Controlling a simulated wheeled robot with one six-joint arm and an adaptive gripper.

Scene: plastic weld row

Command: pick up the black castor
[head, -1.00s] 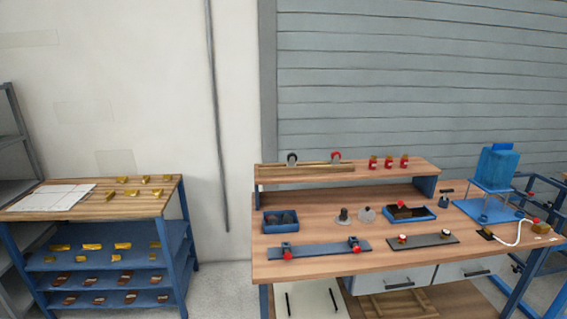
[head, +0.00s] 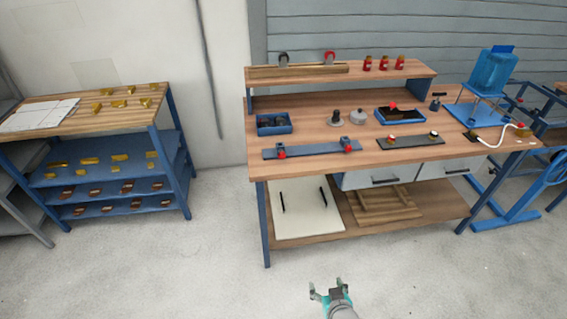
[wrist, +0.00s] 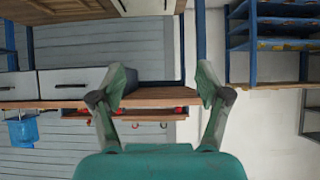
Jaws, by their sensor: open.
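The black castor (head: 283,59) stands on the raised shelf of the workbench, near its left end, with its dark wheel up and a grey bracket below. A similar castor with a red wheel (head: 330,58) stands to its right. My gripper (head: 326,288) is low in front of the bench, over the floor, well apart from the castor. In the wrist view (wrist: 163,82) its two fingers are spread with nothing between them. I cannot make out the black castor in the wrist view.
The raised shelf (head: 400,74) also bears red bottles (head: 383,63) at its right. The benchtop (head: 350,166) below holds a blue bin (head: 274,123), dark strips and a blue machine (head: 490,85). A side table (head: 120,108) stands left. The floor (head: 190,270) in front is clear.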

